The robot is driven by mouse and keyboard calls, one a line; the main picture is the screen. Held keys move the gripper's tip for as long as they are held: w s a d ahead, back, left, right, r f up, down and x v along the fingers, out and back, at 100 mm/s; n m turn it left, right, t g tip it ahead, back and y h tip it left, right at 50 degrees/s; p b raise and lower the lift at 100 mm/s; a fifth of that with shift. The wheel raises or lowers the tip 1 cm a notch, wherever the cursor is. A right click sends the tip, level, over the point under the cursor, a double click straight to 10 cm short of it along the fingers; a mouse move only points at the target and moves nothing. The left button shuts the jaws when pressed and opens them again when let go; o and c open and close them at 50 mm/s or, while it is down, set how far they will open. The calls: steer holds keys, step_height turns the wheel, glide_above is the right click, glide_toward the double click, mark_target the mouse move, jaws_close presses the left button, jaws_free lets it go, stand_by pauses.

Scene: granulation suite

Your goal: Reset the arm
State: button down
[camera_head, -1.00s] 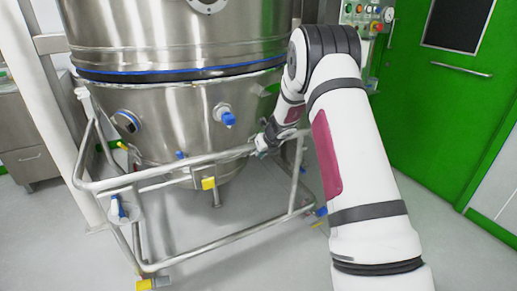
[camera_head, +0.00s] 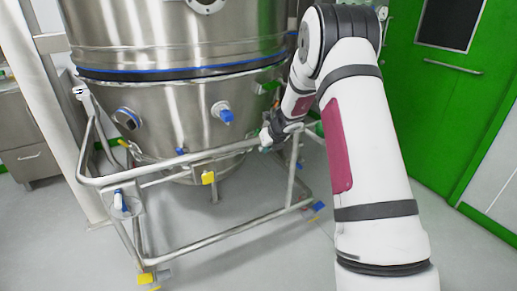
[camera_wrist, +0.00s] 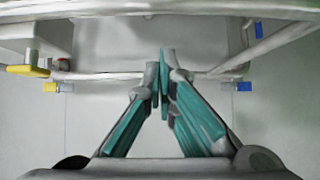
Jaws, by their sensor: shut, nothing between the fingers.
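My gripper (camera_head: 266,137) shows in the head view close to the upper right rail of the steel frame, below and right of the vessel's lower bowl. In the wrist view my gripper (camera_wrist: 160,85) has its teal-padded fingers together at the tips with nothing between them. It points down at the frame and the floor. Whether the fingers touch the rail cannot be told.
The steel vessel (camera_head: 170,105) with a blue-capped port (camera_head: 222,112) stands at left. A green door (camera_head: 445,110) is at right. Grey floor (camera_head: 270,265) lies clear in front.

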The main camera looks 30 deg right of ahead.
steer(key=p+v, duration=0.1)
steer(key=v, duration=0.6)
steer(key=s+a+r+n+y, duration=0.3)
steer(key=s+a+r+n, duration=0.4)
steer(key=a+r+n, duration=0.45)
steer(key=s+a+r+n+g+y, duration=0.1)
steer(key=s+a+r+n, duration=0.2)
steer(key=s+a, duration=0.25)
steer(key=s+a+r+n+g, duration=0.1)
steer(key=s+a+r+n, duration=0.1)
steer(key=s+a+n, duration=0.3)
steer(key=s+a+r+n+g, duration=0.1)
steer(key=s+a+n+g, duration=0.15)
steer(key=s+n, duration=1.1)
steer(key=s+d+f+n+g+h, duration=0.1)
steer(key=s+d+h, duration=0.1)
steer(key=s, duration=0.8)
steer(key=s+d+f+n+g+h, duration=0.1)
steer(key=s+d+n+g+h, duration=0.1)
steer(key=s, duration=0.7)
step_height(320, 180, up, 21)
steer(key=t+p, duration=0.3)
steer(key=p, duration=1.6)
steer(key=shift+s+t+p, duration=0.15)
steer(key=shift+t+p, duration=0.2)
steer(key=shift+d+r, duration=0.1)
